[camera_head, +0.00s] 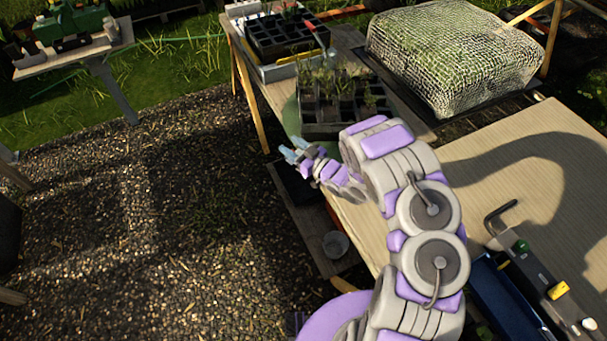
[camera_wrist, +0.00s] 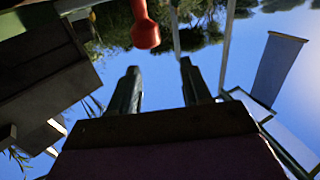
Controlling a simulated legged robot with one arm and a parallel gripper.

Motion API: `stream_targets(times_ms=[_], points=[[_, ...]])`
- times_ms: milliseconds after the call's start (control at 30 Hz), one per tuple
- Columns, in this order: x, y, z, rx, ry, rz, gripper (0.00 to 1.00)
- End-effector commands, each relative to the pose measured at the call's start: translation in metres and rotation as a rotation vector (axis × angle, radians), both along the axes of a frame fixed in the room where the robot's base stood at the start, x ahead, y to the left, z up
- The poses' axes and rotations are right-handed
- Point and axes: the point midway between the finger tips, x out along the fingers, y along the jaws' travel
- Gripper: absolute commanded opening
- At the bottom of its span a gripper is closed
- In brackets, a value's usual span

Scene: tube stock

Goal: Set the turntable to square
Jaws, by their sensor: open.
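A green round disc (camera_head: 291,116), which looks like the turntable, shows at the bench's left edge, mostly hidden under a dark seedling tray (camera_head: 322,129). The tray holds small green plants, and its near side lies at an angle to the bench edge. My gripper (camera_head: 288,153) is open and empty, just left of and below the tray in the head view, apart from it as far as I can tell. In the wrist view, the two fingers (camera_wrist: 158,72) are spread with sky between them. A dark box-like edge (camera_wrist: 45,75) at the left may be the tray.
A red rounded part (camera_wrist: 146,32) hangs near the fingertips in the wrist view. A second black cell tray (camera_head: 283,35) stands farther back. A net-covered block (camera_head: 450,55) is at the right. Tools (camera_head: 540,275) lie front right. Gravel (camera_head: 150,220) is open at the left.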

Motion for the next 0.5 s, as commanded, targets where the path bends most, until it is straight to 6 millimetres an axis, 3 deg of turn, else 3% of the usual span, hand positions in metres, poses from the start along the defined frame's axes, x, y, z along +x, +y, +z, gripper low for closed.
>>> stream_targets(times_ms=[500], points=[[-0.085,-0.019,0.008,0.001,0.009,-0.005,0.48]])
